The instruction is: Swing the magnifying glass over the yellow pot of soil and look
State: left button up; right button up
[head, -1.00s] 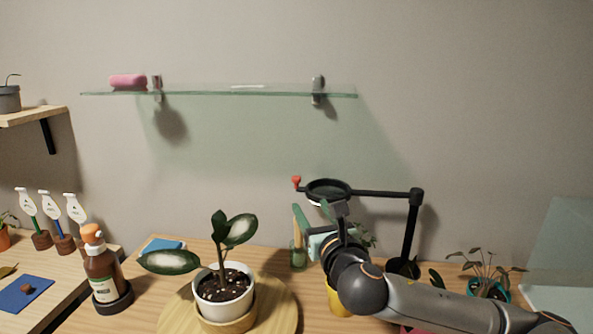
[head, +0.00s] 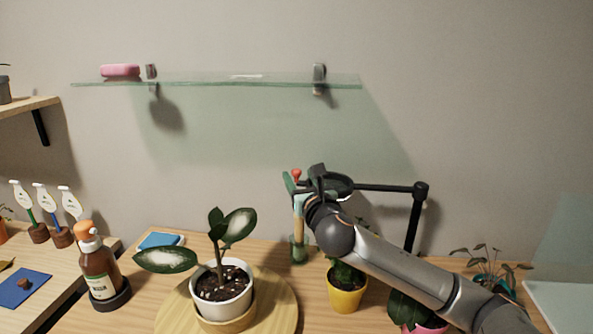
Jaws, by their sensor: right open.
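The magnifying glass has a dark round lens ring (head: 343,183) on a black jointed arm (head: 385,188), with a red knob (head: 297,174) at its left end. The ring is partly hidden by my right gripper. The yellow pot (head: 346,297) stands on the table below the ring; green leaves show at its top, and my arm partly covers them. My right gripper (head: 303,182) is open at the red knob, which shows between or just behind its fingers; I cannot tell whether they touch. My left gripper is not in view.
A white pot (head: 221,300) with a leafy plant stands on a round wooden board (head: 283,305). A pink pot (head: 428,327) and a teal pot (head: 507,286) are at right. A glass shelf (head: 230,80) spans the wall above.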

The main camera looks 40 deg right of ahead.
aim_at(298, 173)
jog(key=shift+x, duration=1.7)
grip_shut()
